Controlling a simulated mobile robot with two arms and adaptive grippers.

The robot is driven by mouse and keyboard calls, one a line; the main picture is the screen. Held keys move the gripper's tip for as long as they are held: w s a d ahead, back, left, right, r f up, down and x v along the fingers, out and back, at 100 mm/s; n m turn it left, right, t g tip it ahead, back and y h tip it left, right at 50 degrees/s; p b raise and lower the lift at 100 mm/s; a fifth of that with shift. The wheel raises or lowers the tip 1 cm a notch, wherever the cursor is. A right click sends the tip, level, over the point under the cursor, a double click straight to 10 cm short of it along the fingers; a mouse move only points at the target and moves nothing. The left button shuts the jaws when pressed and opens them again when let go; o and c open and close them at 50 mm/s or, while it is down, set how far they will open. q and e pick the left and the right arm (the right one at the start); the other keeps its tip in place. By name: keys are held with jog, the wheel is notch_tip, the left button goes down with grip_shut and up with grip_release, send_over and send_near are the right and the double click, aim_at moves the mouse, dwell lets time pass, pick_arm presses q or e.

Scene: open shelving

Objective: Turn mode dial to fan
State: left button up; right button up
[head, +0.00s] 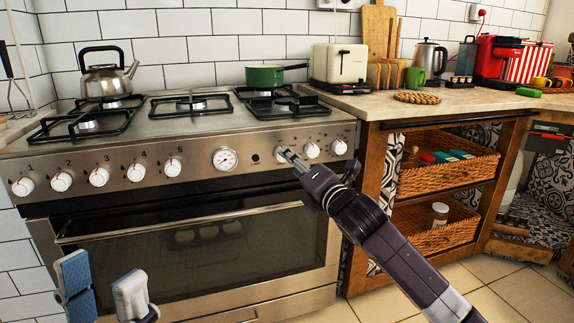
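The steel oven's front panel (200,140) carries several round white dials. The numbered ones are on the left and a round gauge (225,159) is in the middle. On the right are a dial (312,150) and another dial (339,147); their markings are too small to read, so I cannot tell which is the mode dial. My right gripper (290,158) is at the panel, in front of a third dial there and partly hiding it. I cannot tell whether it touches that dial. My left gripper (103,287) is low at the left, its two padded fingers apart and empty.
The oven door handle (180,222) runs across below the panel. A green pan (264,76) and a kettle (105,78) stand on the hob. A wooden counter unit with wicker baskets (448,168) stands to the right. Tiled floor shows at the lower right.

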jog(key=b+x, duration=0.1)
jog(key=x, duration=0.3)
jog(key=shift+w, duration=0.25)
jog(key=shift+c, duration=0.3)
jog(key=c, duration=1.1)
